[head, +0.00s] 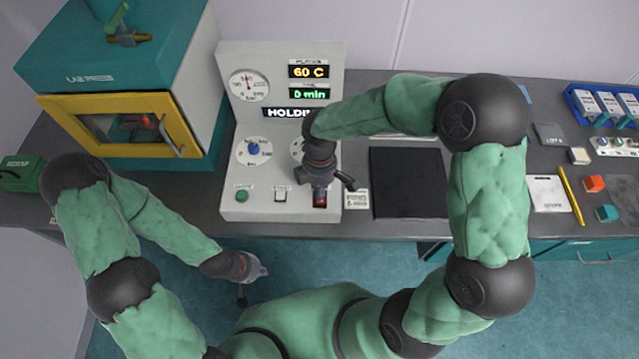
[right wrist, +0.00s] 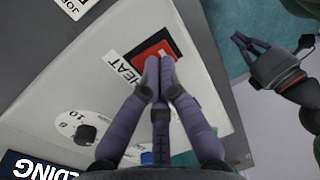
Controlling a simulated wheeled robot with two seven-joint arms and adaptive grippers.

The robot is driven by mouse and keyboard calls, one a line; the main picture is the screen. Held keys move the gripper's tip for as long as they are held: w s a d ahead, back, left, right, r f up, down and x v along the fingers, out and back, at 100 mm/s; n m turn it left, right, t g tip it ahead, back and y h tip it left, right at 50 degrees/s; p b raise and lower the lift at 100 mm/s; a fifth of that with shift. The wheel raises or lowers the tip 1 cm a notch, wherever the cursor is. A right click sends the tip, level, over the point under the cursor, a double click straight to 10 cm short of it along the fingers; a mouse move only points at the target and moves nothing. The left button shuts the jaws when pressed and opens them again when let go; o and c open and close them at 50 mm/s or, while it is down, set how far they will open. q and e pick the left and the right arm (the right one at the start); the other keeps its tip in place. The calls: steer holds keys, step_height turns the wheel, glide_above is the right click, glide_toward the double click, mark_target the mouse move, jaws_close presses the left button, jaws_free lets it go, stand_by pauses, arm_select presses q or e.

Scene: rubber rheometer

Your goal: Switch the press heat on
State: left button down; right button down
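The white control panel (head: 262,120) of the press stands on the bench. Its heat switch is a red rocker in a black frame at the lower right (head: 320,201); in the right wrist view the red rocker (right wrist: 150,53) sits beside a "HEAT" label (right wrist: 123,72). My right gripper (head: 319,190) is over the switch; in the right wrist view its fingers (right wrist: 160,66) are together and empty, with tips at the rocker's edge. Contact cannot be told. The fingertips hide part of the rocker. My left gripper (head: 252,284) is open and empty, low in front of the bench.
The panel displays read 60 C (head: 308,72) and 0 min (head: 309,94), above a partly hidden "HOLDING" display (head: 283,113). A green button (head: 242,196) and blue knob (head: 253,149) are on the left. A teal oven (head: 120,85) stands left; a black mat (head: 408,184) lies right.

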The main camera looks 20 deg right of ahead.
steer(key=shift+f, duration=0.25)
